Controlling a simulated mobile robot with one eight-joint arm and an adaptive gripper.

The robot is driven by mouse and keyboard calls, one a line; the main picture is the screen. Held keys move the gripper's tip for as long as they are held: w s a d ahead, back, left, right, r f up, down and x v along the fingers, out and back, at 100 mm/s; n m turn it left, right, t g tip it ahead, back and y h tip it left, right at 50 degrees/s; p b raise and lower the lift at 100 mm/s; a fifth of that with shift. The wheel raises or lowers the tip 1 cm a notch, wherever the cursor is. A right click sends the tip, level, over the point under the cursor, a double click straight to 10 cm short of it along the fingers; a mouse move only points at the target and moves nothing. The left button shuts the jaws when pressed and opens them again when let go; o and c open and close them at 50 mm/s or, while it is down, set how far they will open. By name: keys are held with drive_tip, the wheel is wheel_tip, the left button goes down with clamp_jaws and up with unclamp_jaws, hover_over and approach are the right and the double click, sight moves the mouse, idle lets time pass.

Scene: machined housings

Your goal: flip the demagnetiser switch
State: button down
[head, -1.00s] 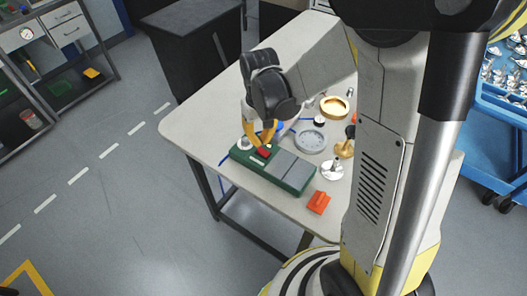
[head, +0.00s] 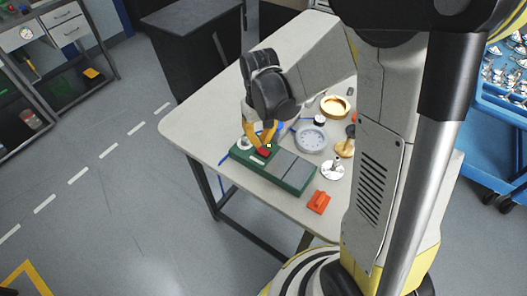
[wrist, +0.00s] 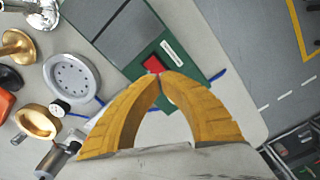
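The demagnetiser (head: 299,172) is a long green box with grey top plates, lying near the front left edge of the table. Its red switch (head: 262,152) is at the left end; it also shows in the wrist view (wrist: 152,65), in a dark green panel beside a pale label. My gripper (head: 262,147) has two yellow curved fingers over that end. In the wrist view, the fingertips (wrist: 161,77) meet with nothing between them, right at the switch's near edge and partly covering it. I cannot tell whether they touch it or which way the switch is set.
On the table (head: 205,120) are an orange block (head: 318,202), a silver part (head: 333,170), a grey round flange (head: 311,139), a gold ring (head: 336,106) and a brass part (head: 345,148). A blue cord shows beside the box. A blue cart (head: 495,130) stands at right.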

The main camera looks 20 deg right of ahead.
sight(261, 150)
drive_tip(key=shift+f+b, duration=1.55)
drive_tip(key=shift+f, duration=0.25)
idle(0.5)
drive_tip(key=shift+r+p, duration=2.55)
drive_tip(key=shift+r, duration=1.05)
drive_tip(key=s+r+t+b, duration=0.3)
drive_tip(key=s+t+b, duration=0.4)
drive_tip(key=s+b, duration=0.4)
drive_tip(key=shift+s+m, duration=0.4)
drive_tip(key=shift+s, duration=0.05)
drive_tip(key=shift+a, duration=0.1)
